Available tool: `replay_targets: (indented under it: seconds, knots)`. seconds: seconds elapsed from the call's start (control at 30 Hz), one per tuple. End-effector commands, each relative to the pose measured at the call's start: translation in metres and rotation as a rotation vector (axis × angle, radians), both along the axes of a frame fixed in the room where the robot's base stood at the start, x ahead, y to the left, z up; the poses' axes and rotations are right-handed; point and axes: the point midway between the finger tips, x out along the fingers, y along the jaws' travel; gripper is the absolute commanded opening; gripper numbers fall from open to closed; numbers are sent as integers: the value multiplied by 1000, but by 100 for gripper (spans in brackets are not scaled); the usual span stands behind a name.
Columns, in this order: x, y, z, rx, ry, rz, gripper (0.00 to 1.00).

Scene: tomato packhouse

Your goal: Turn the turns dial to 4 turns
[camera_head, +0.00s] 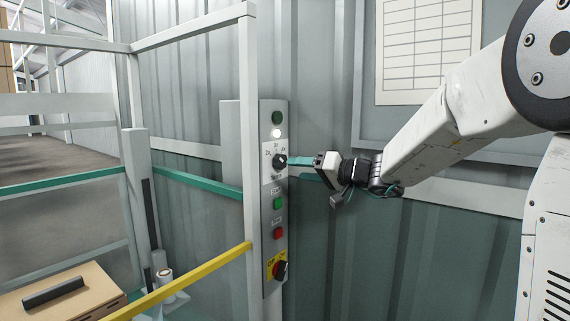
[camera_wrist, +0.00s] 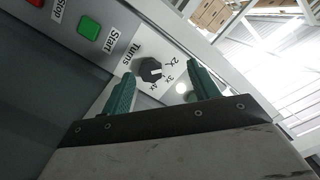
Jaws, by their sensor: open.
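The turns dial (camera_head: 280,161) is a black knob on a white plate of the grey control panel. In the wrist view the dial (camera_wrist: 150,71) shows beside the word Turns, with marks 2X, 3x and 4x around it. A pale pointer line on the knob faces the marks, seemingly near 3x; its exact setting is hard to tell. My gripper (camera_head: 292,161) reaches in from the right, its green fingertips close to the dial. In the wrist view my gripper (camera_wrist: 160,72) is open, one finger on each side of the dial. I cannot tell whether either finger touches it.
The panel also bears a green Start button (camera_head: 278,204), a red Stop button (camera_head: 278,233) and a red-black rotary switch (camera_head: 280,269) on yellow. A lit white lamp (camera_head: 276,133) is above the dial. A grey frame post (camera_head: 249,200) stands just left, with a yellow rail (camera_head: 180,283).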

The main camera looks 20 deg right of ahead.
Motion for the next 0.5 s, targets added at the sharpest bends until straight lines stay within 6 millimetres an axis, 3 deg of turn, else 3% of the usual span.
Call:
replay_targets:
  seconds: [0.07,0.17,0.5]
  knots:
    - [16,-16,0,16,-36,-49,61]
    - [27,-23,1,24,-60,-80,61]
    - [68,7,2,25,-64,-81,61]
